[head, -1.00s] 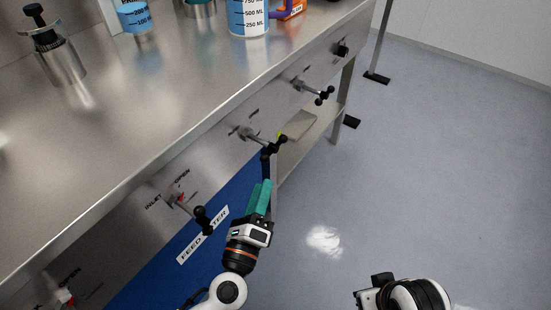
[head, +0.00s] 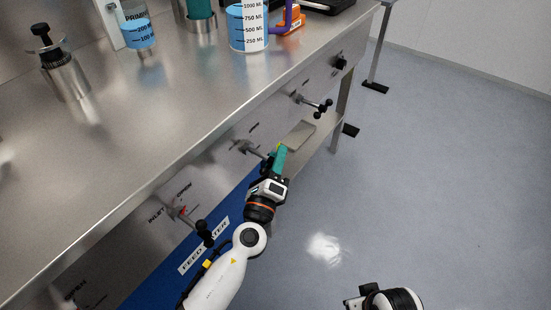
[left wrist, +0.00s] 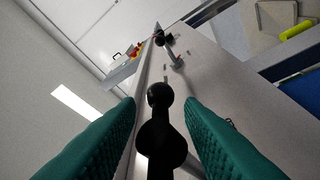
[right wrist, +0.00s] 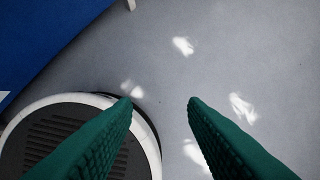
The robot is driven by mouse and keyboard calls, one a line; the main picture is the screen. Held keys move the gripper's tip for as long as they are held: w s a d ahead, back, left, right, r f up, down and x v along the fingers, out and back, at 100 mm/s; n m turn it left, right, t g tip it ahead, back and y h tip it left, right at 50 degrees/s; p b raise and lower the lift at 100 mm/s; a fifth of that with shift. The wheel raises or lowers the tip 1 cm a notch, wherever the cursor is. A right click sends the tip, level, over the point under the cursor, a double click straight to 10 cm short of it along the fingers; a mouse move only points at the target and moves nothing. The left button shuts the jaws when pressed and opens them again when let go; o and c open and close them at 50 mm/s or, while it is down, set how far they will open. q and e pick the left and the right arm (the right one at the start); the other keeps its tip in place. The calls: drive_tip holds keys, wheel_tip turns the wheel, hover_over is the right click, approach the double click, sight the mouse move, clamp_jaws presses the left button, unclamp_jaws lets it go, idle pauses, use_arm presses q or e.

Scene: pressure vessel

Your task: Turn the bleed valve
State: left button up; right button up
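Several valves with black ball-ended handles line the front panel of the steel bench. Their small labels are unreadable, so I cannot tell which is the bleed valve. My left gripper (head: 280,152) is at the middle valve (head: 247,147), and its teal fingers hide most of that handle. In the left wrist view, the black handle (left wrist: 162,140) lies between the two open fingers, with visible gaps on both sides. My right gripper (right wrist: 162,101) is open and empty above the floor, away from the bench.
Another valve (head: 312,104) is farther along the panel, and the inlet valve (head: 190,219) is nearer. A beaker (head: 248,28) and a metal canister (head: 66,78) stand on the bench (head: 165,110). A lower shelf (head: 318,128) is behind the gripper. The floor (head: 430,180) to the right is clear.

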use_arm(q)
clamp_jaws()
drive_tip(key=shift+b, duration=0.85)
use_arm(e)
drive_tip(key=v, duration=0.5)
drive_tip(key=shift+d+r, duration=0.15)
drive_tip(key=shift+r, duration=0.15)
use_arm(q)
drive_tip(key=shift+t+b, duration=0.3)
drive_tip(key=shift+b, duration=0.25)
use_arm(e)
drive_tip(key=shift+f, duration=0.4)
